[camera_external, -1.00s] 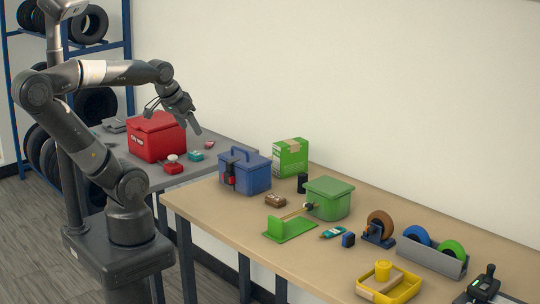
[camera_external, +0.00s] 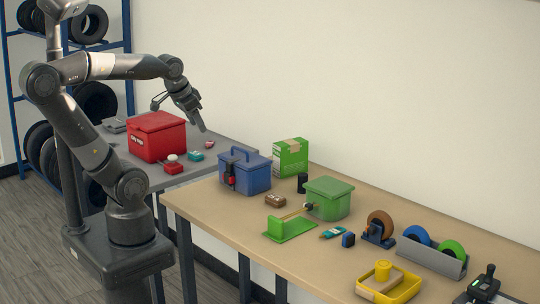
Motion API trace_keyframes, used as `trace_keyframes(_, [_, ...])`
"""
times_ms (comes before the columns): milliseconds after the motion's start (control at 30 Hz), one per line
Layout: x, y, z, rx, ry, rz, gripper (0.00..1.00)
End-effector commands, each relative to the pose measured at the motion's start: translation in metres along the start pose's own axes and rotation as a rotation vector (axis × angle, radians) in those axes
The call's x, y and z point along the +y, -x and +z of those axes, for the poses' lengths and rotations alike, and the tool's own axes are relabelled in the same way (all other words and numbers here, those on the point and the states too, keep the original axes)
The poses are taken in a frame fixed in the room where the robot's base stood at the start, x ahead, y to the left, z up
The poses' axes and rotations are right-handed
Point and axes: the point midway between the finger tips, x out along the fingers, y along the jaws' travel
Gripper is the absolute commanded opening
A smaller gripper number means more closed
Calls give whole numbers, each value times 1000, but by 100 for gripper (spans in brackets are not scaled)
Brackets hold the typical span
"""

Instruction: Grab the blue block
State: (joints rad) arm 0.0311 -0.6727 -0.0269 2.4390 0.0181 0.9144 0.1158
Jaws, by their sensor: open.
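A small dark-blue block (camera_external: 348,240) sits on the tan table, right of a teal and orange tool and left of the tape dispenser. Its fine shape is too small to tell. My gripper (camera_external: 200,122) is open and empty. It hangs in the air with its fingers pointing down and right, seen beside the red box's upper right. It is far to the left of the blue block and not touching it.
The tan table (camera_external: 208,212) holds a blue toolbox (camera_external: 246,175), a green lidded box (camera_external: 329,198), a green stand (camera_external: 290,230), a tape dispenser (camera_external: 378,228) and a yellow tray (camera_external: 389,285). A red box (camera_external: 156,137) stands on the grey table.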

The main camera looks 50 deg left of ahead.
Motion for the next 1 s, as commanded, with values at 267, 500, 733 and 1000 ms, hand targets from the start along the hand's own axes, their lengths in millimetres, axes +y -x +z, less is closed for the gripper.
trace_keyframes(267, [47,-16,-75,-88,-568,33,47])
trace_keyframes(500, [110,-42,-130,-137,-1071,99,47])
trace_keyframes(733, [185,-74,-168,-154,-1545,195,47])
trace_keyframes(1000, [287,-119,-189,-128,-2080,345,47])
